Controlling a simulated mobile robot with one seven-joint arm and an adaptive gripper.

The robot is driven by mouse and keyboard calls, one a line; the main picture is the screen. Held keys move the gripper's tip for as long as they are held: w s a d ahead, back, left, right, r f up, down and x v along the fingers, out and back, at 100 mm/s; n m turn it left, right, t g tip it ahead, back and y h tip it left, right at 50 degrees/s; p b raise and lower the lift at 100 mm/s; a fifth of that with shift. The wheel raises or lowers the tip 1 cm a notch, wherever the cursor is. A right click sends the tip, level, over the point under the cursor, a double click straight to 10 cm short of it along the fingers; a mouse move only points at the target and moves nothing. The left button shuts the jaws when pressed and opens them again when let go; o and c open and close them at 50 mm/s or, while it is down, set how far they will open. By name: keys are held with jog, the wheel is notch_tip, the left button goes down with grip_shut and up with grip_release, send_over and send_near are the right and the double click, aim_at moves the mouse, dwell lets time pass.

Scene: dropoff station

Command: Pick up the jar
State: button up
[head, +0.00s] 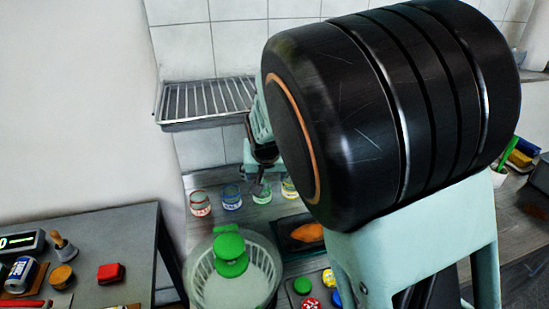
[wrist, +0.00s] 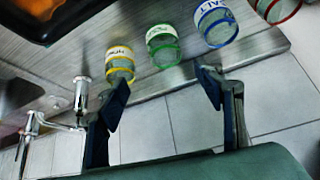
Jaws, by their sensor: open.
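Several small glass jars with coloured rims and white labels stand in a row on the counter. In the head view they are a red-rimmed jar (head: 200,204), a blue-rimmed jar (head: 232,198), a green-rimmed jar (head: 261,194) and a yellow-rimmed jar (head: 289,188). My gripper (wrist: 163,84) is open and empty. In the wrist view the green-rimmed jar (wrist: 163,46) lies beyond the gap between the fingers, apart from them. The yellow-rimmed jar (wrist: 119,65) is near the left finger, the blue-rimmed jar (wrist: 215,22) near the right. In the head view my arm partly hides the gripper.
A wire rack (head: 205,101) hangs on the tiled wall above the jars. A white basket (head: 208,285) with a green object, a dark tray (head: 290,246) with an orange item, and coloured lids (head: 311,304) are in front. A faucet (wrist: 80,100) shows beside the left finger.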

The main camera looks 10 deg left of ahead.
jog(key=shift+s+a+p+x, duration=0.1)
jog(key=shift+s+a+x, duration=0.05)
jog(key=shift+x, duration=1.75)
jog(key=shift+s+a+p+x, duration=0.1)
jog(key=shift+a+x, duration=0.05)
jog(key=shift+x, duration=1.75)
jog(key=shift+s+a+p+x, duration=0.1)
jog(key=shift+s+a+x, duration=0.05)
jog(key=shift+x, duration=1.8)
jog(key=shift+f, duration=0.2)
jog(key=c, duration=1.4)
jog(key=shift+r, duration=0.15)
